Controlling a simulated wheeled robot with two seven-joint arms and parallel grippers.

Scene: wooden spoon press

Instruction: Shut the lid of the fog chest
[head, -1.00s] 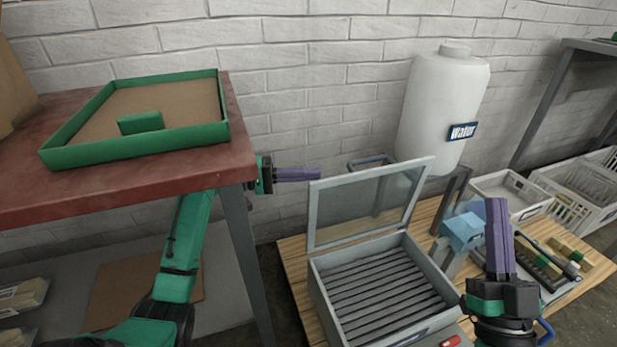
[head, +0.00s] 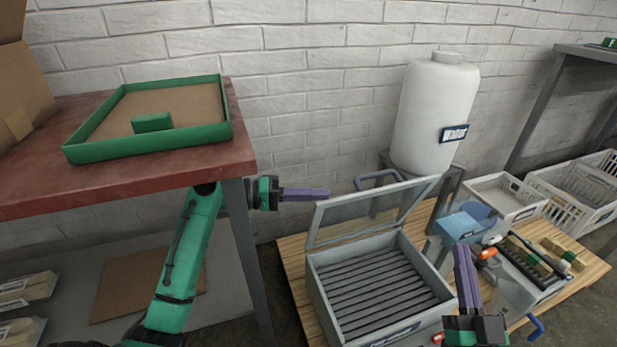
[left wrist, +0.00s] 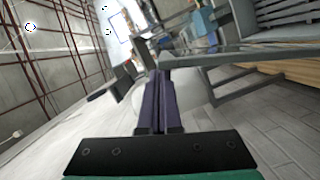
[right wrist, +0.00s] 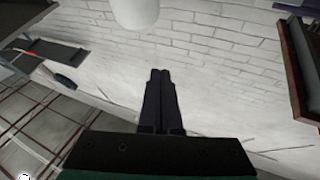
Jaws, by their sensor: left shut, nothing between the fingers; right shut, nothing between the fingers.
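The fog chest (head: 318,290) is a grey box with dark slats inside, in the middle of the head view. Its lid (head: 372,213), a grey frame with a clear pane, stands raised and tilted partly forward over the box. My left gripper (head: 326,194) is shut and empty, with its fingertips at the lid's upper left corner; I cannot tell if they touch it. The left wrist view shows its closed fingers (left wrist: 158,75) beside a grey bar.
A red-topped table (head: 240,155) with a green-rimmed tray (head: 150,147) stands at the left, above my left arm. A white water tank (head: 432,110) stands behind the chest. A blue box (head: 460,228), tools and pale crates (head: 505,195) crowd the right.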

